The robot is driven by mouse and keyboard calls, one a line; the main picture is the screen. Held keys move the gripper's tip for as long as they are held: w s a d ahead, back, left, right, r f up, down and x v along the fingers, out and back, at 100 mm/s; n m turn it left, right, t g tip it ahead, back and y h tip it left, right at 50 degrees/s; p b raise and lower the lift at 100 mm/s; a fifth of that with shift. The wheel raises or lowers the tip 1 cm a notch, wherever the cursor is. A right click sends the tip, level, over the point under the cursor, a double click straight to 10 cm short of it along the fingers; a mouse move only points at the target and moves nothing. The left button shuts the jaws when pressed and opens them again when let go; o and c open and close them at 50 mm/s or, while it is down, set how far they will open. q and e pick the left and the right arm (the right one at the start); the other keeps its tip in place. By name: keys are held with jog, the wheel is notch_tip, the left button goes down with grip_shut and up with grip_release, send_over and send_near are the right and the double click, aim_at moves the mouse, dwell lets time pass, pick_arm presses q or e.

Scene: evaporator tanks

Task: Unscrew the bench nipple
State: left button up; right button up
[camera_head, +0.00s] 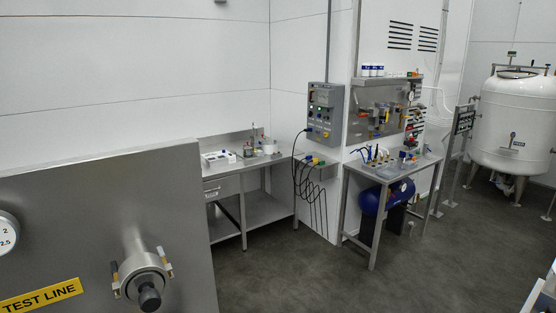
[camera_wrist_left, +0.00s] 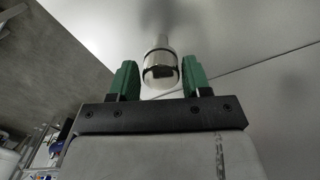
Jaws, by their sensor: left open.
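In the left wrist view a short silver cylindrical fitting (camera_wrist_left: 160,72) with a dark band stands between the two green fingers of my left gripper (camera_wrist_left: 160,80). I take it to be the bench nipple, but cannot be sure. My left gripper is open. Gaps show between the fitting and both fingers, so they look apart from it. In the head view a round metal fitting (camera_head: 141,268) with a dark knob sits on the grey TEST LINE panel (camera_head: 80,200). Neither gripper shows in the head view.
A steel bench (camera_head: 265,205) with small items stands against the back wall. A workbench (camera_head: 390,170) with a tool board and a blue compressor tank (camera_head: 374,201) is right of it. A white tank (camera_head: 515,125) stands far right. The floor (camera_head: 310,275) between is clear.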

pick_arm(q)
jog(key=m, duration=1.3)
jog(key=c, duration=0.8)
jog(key=n, duration=0.3)
grip_shut()
jog(key=shift+n, duration=0.9)
jog(key=n, duration=0.3)
jog(key=shift+s, duration=0.1)
jog(key=shift+n, duration=1.1)
